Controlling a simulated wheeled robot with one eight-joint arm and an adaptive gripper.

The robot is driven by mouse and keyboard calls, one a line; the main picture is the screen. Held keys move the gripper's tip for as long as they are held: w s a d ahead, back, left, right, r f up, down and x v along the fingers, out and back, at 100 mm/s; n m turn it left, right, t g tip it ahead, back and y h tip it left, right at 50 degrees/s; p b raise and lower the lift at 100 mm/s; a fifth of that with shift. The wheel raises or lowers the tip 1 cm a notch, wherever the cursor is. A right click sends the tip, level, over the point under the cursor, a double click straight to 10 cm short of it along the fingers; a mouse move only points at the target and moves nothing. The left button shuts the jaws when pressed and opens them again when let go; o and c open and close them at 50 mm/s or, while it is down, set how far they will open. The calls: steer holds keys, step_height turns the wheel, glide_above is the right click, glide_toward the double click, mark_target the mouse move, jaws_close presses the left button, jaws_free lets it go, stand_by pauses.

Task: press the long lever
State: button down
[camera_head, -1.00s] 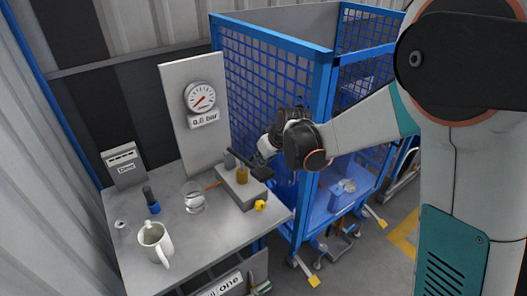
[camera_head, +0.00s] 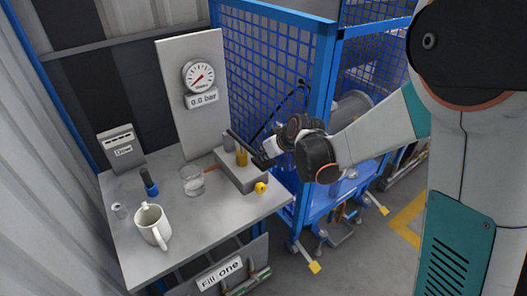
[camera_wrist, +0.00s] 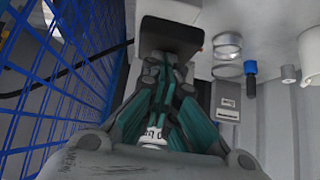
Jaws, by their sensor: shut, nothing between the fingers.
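The long dark lever (camera_head: 240,143) rises over a grey pump block (camera_head: 243,180) with a brass cylinder (camera_head: 241,158) at the front right of the bench. It slopes down to the right toward my gripper. My gripper (camera_head: 264,154) is shut and empty at the lever's right end. In the wrist view a broad dark pad (camera_wrist: 170,36), which looks like the lever's end, lies just beyond my fingertips (camera_wrist: 164,60). I cannot tell whether they touch it. A gauge (camera_head: 198,77) on the upright panel stands above a sign reading 0.0 bar (camera_head: 202,99).
A white mug (camera_head: 152,226), a glass (camera_head: 192,181), a blue-and-black object (camera_head: 149,183) and a yellow knob (camera_head: 261,188) are on the bench (camera_head: 195,222). A blue mesh cage (camera_head: 262,65) stands close behind my gripper.

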mark_target(268, 163)
step_height(268, 163, down, 8)
steer(key=s+t+y+b, duration=0.1)
steer(key=b, duration=0.6)
steer(key=shift+s+d+r+t, duration=0.2)
steer(key=shift+d+t, duration=0.1)
step_height(268, 163, up, 5)
steer(key=p, duration=0.3)
steer(key=shift+d, duration=0.1)
steer(key=f+p+v, duration=0.1)
steer(key=p+v, duration=0.1)
steer(key=v, duration=0.8)
steer(key=shift+s+d+p, duration=0.2)
steer(key=shift+s+p, duration=0.05)
steer(key=shift+p, duration=0.1)
steer(key=shift+r, duration=0.1)
